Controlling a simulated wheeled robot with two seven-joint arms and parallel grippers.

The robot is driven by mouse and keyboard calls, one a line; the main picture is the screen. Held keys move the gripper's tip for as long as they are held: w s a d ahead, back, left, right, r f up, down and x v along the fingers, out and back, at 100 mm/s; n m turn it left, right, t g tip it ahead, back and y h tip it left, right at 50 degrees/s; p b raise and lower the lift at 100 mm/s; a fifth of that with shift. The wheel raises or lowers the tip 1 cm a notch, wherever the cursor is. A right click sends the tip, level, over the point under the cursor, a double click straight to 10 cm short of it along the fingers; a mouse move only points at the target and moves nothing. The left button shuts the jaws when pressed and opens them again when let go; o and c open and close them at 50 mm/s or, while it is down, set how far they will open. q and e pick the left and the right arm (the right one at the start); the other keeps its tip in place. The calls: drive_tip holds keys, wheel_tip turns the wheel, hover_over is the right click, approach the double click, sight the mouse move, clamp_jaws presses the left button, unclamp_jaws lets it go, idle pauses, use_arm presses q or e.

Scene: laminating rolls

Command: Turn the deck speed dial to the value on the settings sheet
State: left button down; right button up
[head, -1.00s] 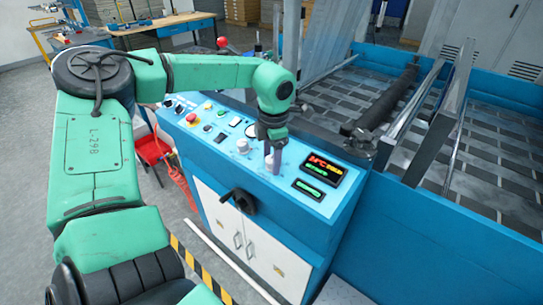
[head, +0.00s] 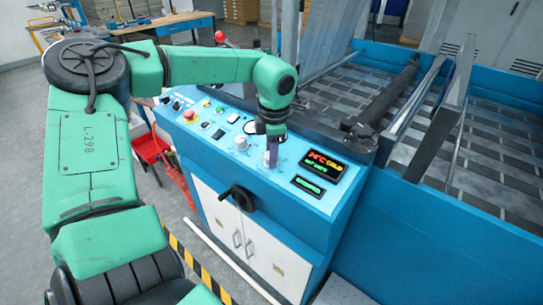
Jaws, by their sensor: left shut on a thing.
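My left gripper (head: 270,150) reaches down onto the blue control panel (head: 215,150) of the laminating machine. It is shut on a pale knob, the dial (head: 271,160), whose upper part the fingers cover. A second pale knob (head: 241,143) stands to the left of it, apart from the gripper. To the right is a dark display (head: 323,163) with red and yellow characters, reading something like "24°C COLD", with a green line below. A smaller green-lit display (head: 308,187) sits under it. The dial's marks are too small to read. I cannot make out a settings sheet. My right gripper is not in view.
A red emergency button (head: 189,115) and several small buttons lie on the panel's left part. The machine's roller (head: 390,95) lies to the right.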

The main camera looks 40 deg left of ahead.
use_arm(q)
drive_tip(key=shift+f+m+b, duration=0.15)
drive_tip(key=shift+m+b, duration=0.35)
drive_tip(key=shift+m, duration=0.3)
drive_tip(key=m+b, duration=0.1)
drive_tip(key=m, duration=0.1)
drive_tip(key=shift+m+t+y, duration=0.3)
drive_tip(key=m, duration=0.2)
drive_tip(key=shift+s+m+b, duration=0.1)
drive_tip(key=shift+m+b, duration=0.2)
drive_tip(key=shift+b, duration=0.1)
drive_tip(key=shift+m+t+y, duration=0.3)
drive_tip(key=shift+m+t, duration=0.2)
drive_tip(key=shift+m, duration=1)
drive_tip(key=shift+r, duration=0.2)
drive_tip(key=shift+c, duration=2.4)
unclamp_jaws()
